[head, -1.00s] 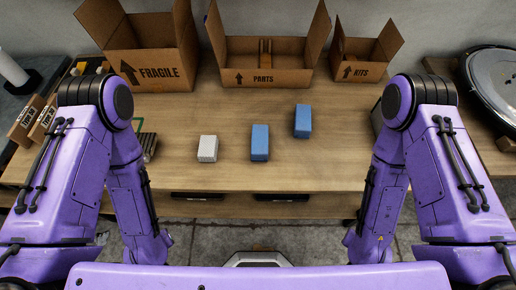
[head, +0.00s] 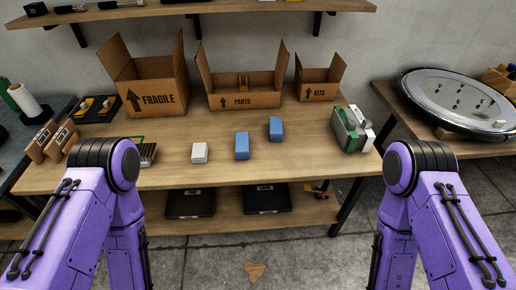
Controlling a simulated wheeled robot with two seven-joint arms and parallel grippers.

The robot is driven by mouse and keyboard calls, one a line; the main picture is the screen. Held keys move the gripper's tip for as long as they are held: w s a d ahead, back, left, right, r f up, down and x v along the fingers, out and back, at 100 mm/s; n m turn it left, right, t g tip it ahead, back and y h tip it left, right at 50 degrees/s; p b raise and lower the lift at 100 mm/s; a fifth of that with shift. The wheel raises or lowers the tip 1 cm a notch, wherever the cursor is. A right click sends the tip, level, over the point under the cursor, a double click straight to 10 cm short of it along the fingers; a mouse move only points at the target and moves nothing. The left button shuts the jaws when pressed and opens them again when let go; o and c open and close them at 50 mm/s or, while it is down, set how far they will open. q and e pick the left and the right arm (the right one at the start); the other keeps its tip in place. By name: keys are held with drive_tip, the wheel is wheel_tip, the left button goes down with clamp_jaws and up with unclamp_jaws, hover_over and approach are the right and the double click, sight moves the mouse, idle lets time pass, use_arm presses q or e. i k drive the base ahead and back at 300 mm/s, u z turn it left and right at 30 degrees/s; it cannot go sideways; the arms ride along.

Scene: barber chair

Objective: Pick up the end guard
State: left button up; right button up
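I cannot tell for sure which item is the end guard. On the wooden table (head: 300,165) stand a small white block (head: 199,153), a blue block (head: 242,146) and a second blue block (head: 276,129) further right and back. Near the right end of the table are upright green, white and grey plate-like parts (head: 349,129). A dark ribbed piece with a green edge (head: 143,151) is partly hidden behind my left arm. Both of my arms hang down at the sides, and neither gripper is in view.
Open cardboard boxes marked FRAGILE (head: 157,97), PARTS (head: 243,97) and KITS (head: 318,90) line the table's back. Dark trays (head: 267,198) lie on the lower shelf. A round metal disc (head: 460,100) lies on the right table. A wall shelf (head: 190,9) hangs above.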

sight(241, 138)
drive_tip(key=z, duration=1.05)
drive_tip(key=i, duration=0.85)
drive_tip(key=u, duration=0.75)
